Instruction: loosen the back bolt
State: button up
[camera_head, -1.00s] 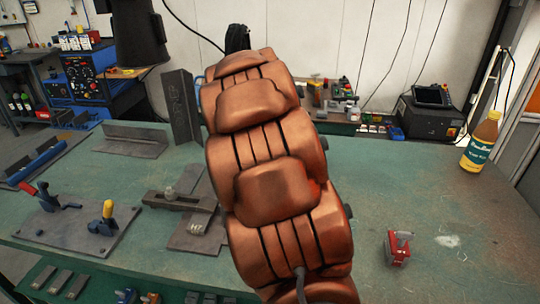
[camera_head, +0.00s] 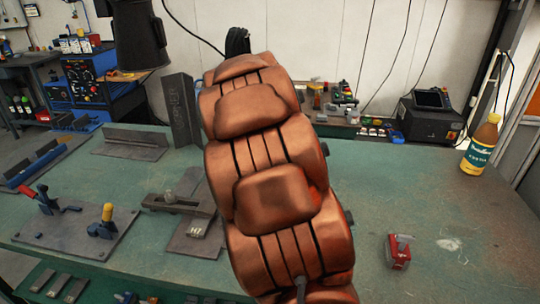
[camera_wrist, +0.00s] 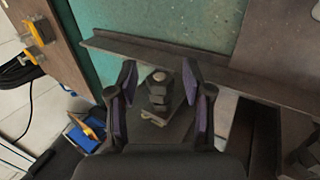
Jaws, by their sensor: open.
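In the wrist view, a grey bolt (camera_wrist: 160,84) with a hex head and nuts below it stands between the fingers of my gripper (camera_wrist: 160,78). The gripper is open, one finger on each side, with a gap to the bolt. I cannot tell whether this is the back bolt. Below the bolt is a small metal plate, partly hidden. In the head view, my copper arm covers the middle of the bench and my gripper is hidden. A clamp bar (camera_head: 190,206) with a rounded metal piece (camera_head: 169,197) lies left of the arm.
The green bench (camera_head: 360,185) is mostly clear on the right. A red object (camera_head: 398,251) and a bottle (camera_head: 480,145) stand there. A plate with toggle clamps (camera_head: 75,233) and an angle iron (camera_head: 135,142) lie left. A dark hood-like shape (camera_head: 138,38) hangs top left.

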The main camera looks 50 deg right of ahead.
jog(key=p+v, duration=0.1)
jog(key=v, duration=0.3)
jog(key=shift+s+a+r, duration=0.15)
jog(key=shift+a+r, duration=0.05)
jog(key=shift+r, duration=0.15)
jog(key=shift+c, duration=0.2)
